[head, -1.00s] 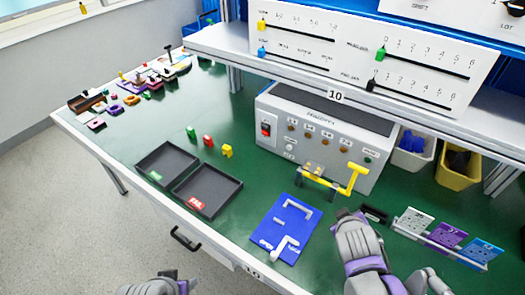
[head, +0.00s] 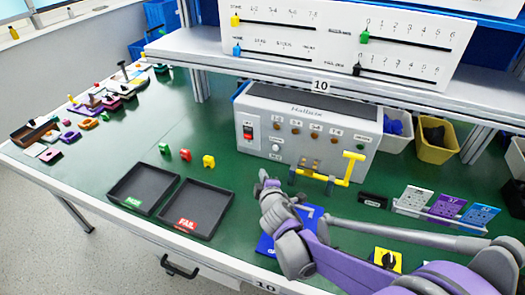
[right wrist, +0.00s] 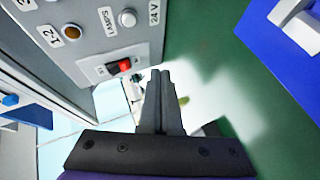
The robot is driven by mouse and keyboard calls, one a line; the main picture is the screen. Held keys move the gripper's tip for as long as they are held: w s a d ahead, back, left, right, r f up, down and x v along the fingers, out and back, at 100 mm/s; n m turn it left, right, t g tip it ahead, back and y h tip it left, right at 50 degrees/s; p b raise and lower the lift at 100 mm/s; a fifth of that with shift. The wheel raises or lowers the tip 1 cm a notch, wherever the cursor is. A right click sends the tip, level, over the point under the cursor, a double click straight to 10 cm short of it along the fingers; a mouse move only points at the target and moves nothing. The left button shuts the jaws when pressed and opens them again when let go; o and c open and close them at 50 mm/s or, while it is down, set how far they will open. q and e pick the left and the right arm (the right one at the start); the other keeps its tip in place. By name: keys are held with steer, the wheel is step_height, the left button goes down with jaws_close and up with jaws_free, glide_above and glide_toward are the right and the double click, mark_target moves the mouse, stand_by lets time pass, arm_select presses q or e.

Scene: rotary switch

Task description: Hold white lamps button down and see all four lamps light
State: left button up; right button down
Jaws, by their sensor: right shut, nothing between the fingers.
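The grey tester box (head: 345,108) stands on the green bench. Its white lamps button (head: 275,147) is on the front face, low on the left, and shows in the right wrist view (right wrist: 127,18). Four small brownish lamps, the first of them (head: 277,125), sit in a row above and to the right; they look dull and unlit. My right gripper (head: 263,177) is shut and empty, in front of and below the button, apart from it. In the right wrist view its closed fingers (right wrist: 160,75) point past the red switch (right wrist: 125,65). My left gripper is out of view.
A yellow-handled lever fixture (head: 345,172) juts from the box's front right. Two black trays (head: 207,203) lie at left, with small coloured pieces (head: 185,155) behind them. A blue plate (head: 312,213) is partly behind my right arm. A shelf overhangs the box.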

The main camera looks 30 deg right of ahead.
mark_target(275, 148)
steer(key=shift+d, duration=0.1)
steer(key=shift+w+d, duration=0.3)
steer(key=shift+d, duration=0.1)
steer(key=shift+w+d, duration=1.3)
steer(key=shift+d, duration=0.15)
steer(key=shift+w+d, duration=1.25)
steer(key=shift+d, duration=0.2)
steer(key=shift+d, duration=0.1)
steer(key=shift+w+d, duration=0.25)
